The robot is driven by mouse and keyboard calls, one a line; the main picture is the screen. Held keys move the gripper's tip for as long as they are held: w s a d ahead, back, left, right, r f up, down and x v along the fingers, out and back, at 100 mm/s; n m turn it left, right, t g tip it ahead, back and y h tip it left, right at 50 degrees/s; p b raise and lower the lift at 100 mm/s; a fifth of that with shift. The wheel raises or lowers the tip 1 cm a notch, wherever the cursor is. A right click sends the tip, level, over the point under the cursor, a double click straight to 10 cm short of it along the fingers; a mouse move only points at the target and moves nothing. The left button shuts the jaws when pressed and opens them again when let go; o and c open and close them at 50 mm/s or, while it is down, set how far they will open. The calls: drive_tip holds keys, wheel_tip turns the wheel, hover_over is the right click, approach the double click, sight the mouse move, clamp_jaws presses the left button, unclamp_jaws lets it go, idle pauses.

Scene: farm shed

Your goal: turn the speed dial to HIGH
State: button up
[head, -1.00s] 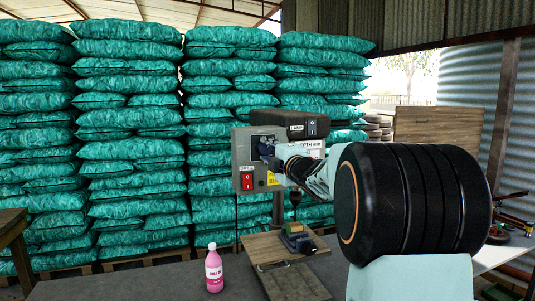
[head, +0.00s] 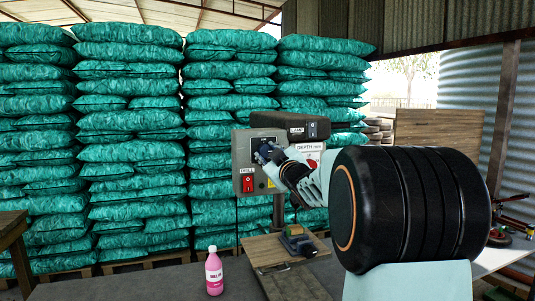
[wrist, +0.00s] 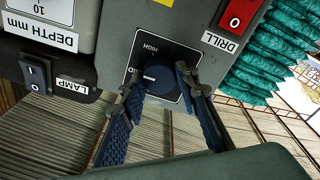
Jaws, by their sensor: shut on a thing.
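The speed dial is a round dark knob (wrist: 158,80) on a black plate on the grey front of a drill press (head: 244,152). In the wrist view its white mark points left, towards a partly covered label that seems to read MID. The word HIGH (wrist: 149,49) is printed on the same plate, clear of my fingers. My gripper (wrist: 159,84) is shut on the dial, one blue ribbed finger on each side. In the head view my gripper (head: 267,154) is at the panel, and my wrist hides part of the machine.
A red DRILL switch (wrist: 237,14) and a LAMP switch (wrist: 35,75) flank the dial. A pink bottle (head: 214,272) stands on the bench at left. A small vise (head: 297,242) sits below the machine. Stacked teal sacks (head: 130,130) fill the back.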

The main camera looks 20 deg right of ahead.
drive_tip(key=m+p, duration=0.1)
drive_tip(key=m, duration=0.5)
drive_tip(key=shift+h, duration=0.3)
drive_tip(key=shift+m+h+p, duration=0.3)
drive_tip(key=shift+m+p, duration=0.25)
drive_tip(key=shift+m, duration=1.95)
drive_tip(key=o, duration=1.2)
drive_tip(key=shift+c, duration=0.2)
drive_tip(key=s, duration=1.2)
drive_tip(key=shift+a+f, duration=0.3)
drive_tip(key=shift+a, duration=0.15)
drive_tip(key=shift+w+m+b, duration=0.1)
drive_tip(key=shift+m+b, duration=0.2)
